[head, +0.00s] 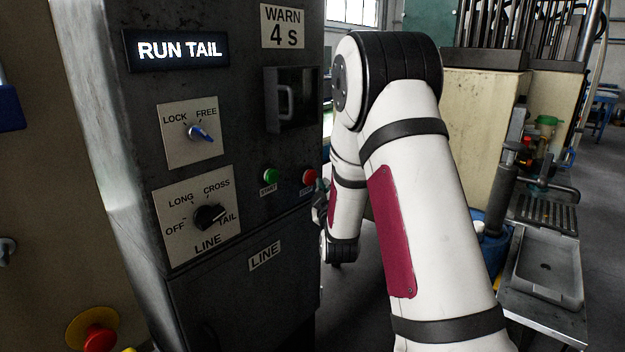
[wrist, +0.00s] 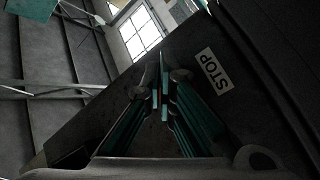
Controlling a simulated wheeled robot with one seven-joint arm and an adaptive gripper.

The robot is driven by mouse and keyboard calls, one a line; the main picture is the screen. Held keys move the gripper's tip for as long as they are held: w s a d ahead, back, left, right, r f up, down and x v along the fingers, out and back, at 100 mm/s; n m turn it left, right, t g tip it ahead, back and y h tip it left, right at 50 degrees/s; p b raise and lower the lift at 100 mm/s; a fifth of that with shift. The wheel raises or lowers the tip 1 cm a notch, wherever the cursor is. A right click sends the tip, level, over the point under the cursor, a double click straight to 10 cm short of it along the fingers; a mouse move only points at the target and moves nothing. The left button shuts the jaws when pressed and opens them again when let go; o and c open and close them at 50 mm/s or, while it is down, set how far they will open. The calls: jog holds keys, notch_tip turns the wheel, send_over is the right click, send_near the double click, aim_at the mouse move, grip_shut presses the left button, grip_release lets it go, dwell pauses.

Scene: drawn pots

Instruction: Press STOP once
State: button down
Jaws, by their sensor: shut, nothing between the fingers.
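The red STOP button (head: 309,176) is on the dark panel in the head view, right of the green START button (head: 270,175). My gripper (head: 320,188) is just right of the red button, mostly hidden by my arm. In the wrist view my gripper (wrist: 161,88) has its fingers together and empty, in front of the panel. The STOP label (wrist: 215,71) is right of the fingertips there. The display (head: 178,51) reads RUN TAIL.
The LOCK/FREE switch (head: 200,133) and the LINE dial (head: 209,216), turned toward TAIL, are on the panel's left. A handle in a recess (head: 287,101) is above the buttons. A red emergency knob (head: 99,338) is at lower left. A metal sink (head: 548,268) stands right.

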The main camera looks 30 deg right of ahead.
jog(key=shift+w, duration=0.1)
dwell(0.4)
jog(key=shift+w+a+b, duration=0.1)
jog(key=shift+w+b, duration=0.2)
jog(key=shift+b, duration=0.05)
jog(key=shift+w+a+b, duration=0.25)
jog(key=shift+w+b, duration=0.1)
jog(key=shift+w, duration=0.3)
dwell(0.8)
dwell(0.4)
jog(key=shift+s+d, duration=0.2)
jog(key=shift+s, duration=0.35)
jog(key=shift+s+d, duration=0.15)
jog(key=shift+s, duration=0.35)
jog(key=shift+s+d+p, duration=0.2)
jog(key=shift+s+d, duration=0.1)
jog(key=shift+s, duration=0.5)
jog(key=shift+s+d+p, duration=0.2)
jog(key=shift+s+d, duration=0.05)
jog(key=shift+s, duration=0.5)
jog(key=shift+s+d+p, duration=0.2)
jog(key=shift+s+d, duration=0.1)
jog(key=shift+s, duration=0.5)
